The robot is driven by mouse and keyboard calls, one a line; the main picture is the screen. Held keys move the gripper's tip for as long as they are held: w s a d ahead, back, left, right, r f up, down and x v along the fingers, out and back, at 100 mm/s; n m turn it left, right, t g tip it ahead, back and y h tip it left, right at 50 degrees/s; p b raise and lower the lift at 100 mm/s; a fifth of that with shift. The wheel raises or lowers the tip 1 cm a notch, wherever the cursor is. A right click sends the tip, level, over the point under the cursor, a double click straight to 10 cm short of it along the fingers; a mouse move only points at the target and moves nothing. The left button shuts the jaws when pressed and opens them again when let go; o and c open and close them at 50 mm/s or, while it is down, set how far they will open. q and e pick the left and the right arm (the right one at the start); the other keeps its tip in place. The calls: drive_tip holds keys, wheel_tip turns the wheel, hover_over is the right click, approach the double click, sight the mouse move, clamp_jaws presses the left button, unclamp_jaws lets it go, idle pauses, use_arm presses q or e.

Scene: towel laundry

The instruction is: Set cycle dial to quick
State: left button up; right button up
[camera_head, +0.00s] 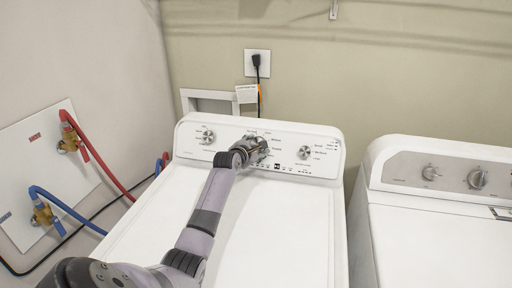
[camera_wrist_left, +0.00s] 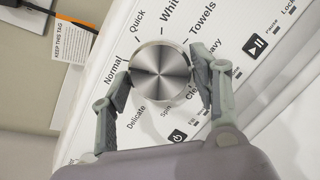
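The cycle dial (camera_wrist_left: 160,75) is a round brushed-metal knob in the left wrist view. Labels around it include Normal, Quick, Whites (partly cut off), Towels, Delicate and Spin. My left gripper (camera_wrist_left: 162,88) has one finger on each side of the dial, both close to its rim; I cannot tell whether they press on it. In the head view my left gripper (camera_head: 254,150) is at the middle of the washer's (camera_head: 262,205) control panel and hides most of the dial. My right gripper is not in view.
Two smaller knobs flank the dial, a left knob (camera_head: 208,137) and a right knob (camera_head: 305,153). A play/pause button (camera_wrist_left: 255,46) and a power button (camera_wrist_left: 177,136) are near the gripper. A second machine (camera_head: 440,230) stands at right. Hoses and valves are on the left wall.

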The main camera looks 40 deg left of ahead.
use_arm(q)
drive_tip(key=c, duration=0.7)
drive_tip(key=m+p, duration=0.2)
drive_tip(key=m, duration=0.1)
drive_tip(key=shift+r+h, duration=0.15)
drive_tip(key=shift+h, duration=0.15)
drive_tip(key=m+g+p, duration=0.1)
drive_tip(key=m, duration=0.3)
drive_tip(key=shift+a+h+p, duration=0.1)
drive_tip(key=shift+h+p, duration=0.3)
drive_tip(key=shift+m, duration=0.5)
